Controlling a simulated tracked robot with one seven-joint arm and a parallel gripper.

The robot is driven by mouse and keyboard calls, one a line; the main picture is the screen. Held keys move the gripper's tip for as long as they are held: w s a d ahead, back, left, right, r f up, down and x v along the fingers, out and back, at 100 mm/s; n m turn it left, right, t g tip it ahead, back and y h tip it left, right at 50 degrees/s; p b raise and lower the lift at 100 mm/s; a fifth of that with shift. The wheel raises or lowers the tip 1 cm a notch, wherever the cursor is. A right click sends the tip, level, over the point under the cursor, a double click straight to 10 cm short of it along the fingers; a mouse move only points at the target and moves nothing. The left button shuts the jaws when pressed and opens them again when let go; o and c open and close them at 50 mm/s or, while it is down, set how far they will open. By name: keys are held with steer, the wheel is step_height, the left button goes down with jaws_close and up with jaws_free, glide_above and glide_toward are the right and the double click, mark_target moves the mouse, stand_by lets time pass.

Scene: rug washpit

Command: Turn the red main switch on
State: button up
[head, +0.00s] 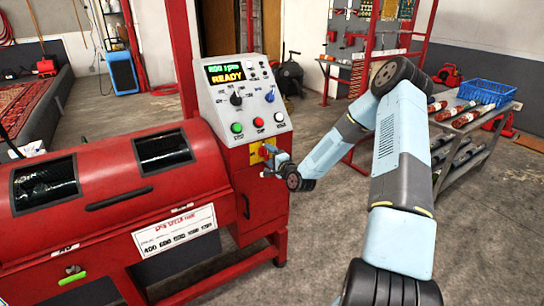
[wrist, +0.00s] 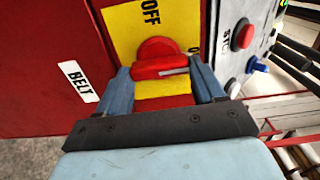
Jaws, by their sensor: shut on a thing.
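The red main switch (wrist: 160,60) sits on a yellow plate (wrist: 122,24) on the red machine's side. The word OFF shows at the top of the plate in the wrist view, and part of another word shows at its right edge. The switch's handle lies crosswise, with a white mark towards its right end. My gripper (wrist: 165,78) is shut on this handle, one finger at each end. In the head view my gripper (head: 272,160) is at the yellow plate (head: 256,152), below the control panel, and largely hides the switch.
The control panel (head: 240,100) above has a lit READY display, knobs and green, red and white buttons. A shelf cart (head: 475,125) with a blue basket (head: 487,92) stands right of my arm.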

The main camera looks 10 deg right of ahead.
steer(key=shift+d+f, duration=0.25)
stand_by(0.3)
steer(key=o, duration=1)
steer(key=shift+a+r, duration=0.1)
steer(key=shift+a, duration=0.05)
steer(key=shift+o, duration=0.2)
steer(key=v, duration=1.4)
steer(key=shift+w+a, duration=0.1)
